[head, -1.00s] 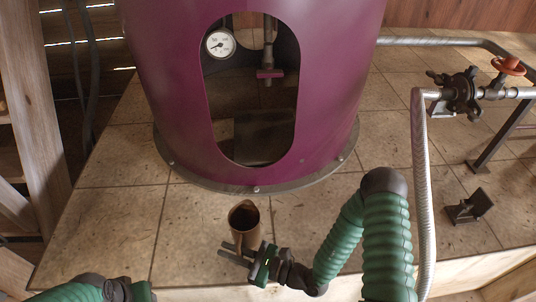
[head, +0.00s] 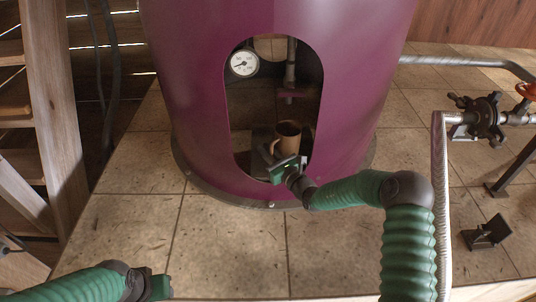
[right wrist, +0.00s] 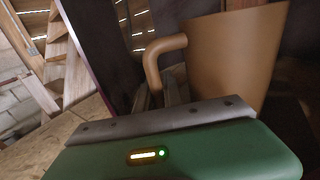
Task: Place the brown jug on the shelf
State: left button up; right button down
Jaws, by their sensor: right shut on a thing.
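The brown jug (head: 288,133) is upright, or nearly so, in the oval opening of the purple still (head: 355,120). My right gripper (head: 282,163) is shut on it from the near side. In the right wrist view the jug (right wrist: 232,58) stands just beyond the green gripper body, with its curved handle on the left. A dark flat plate inside the opening, which looks like the shelf (head: 260,142), is partly hidden by the jug and gripper. I cannot tell whether the jug touches it. My left gripper (head: 160,288) is at the lower left edge, away from the jug; its fingers do not show clearly.
A round gauge (head: 243,63) and a pipe (head: 291,65) are inside the opening, behind the jug. The opening's rim is close around my right gripper. A valve (head: 485,115) and a hose (head: 441,200) stand on the right. The tiled floor (head: 225,245) in front is clear.

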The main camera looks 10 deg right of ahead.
jog(key=w, duration=0.4)
jog(key=shift+d+f+b, duration=0.2)
jog(key=shift+d+b, duration=0.1)
notch_tip(320, 180, down, 3)
jog(key=shift+s+f+b, duration=0.1)
jog(key=shift+b, duration=0.45)
jog(key=shift+f, duration=0.15)
jog(key=c, duration=1.5)
grip_release()
jog(key=shift+o, duration=0.2)
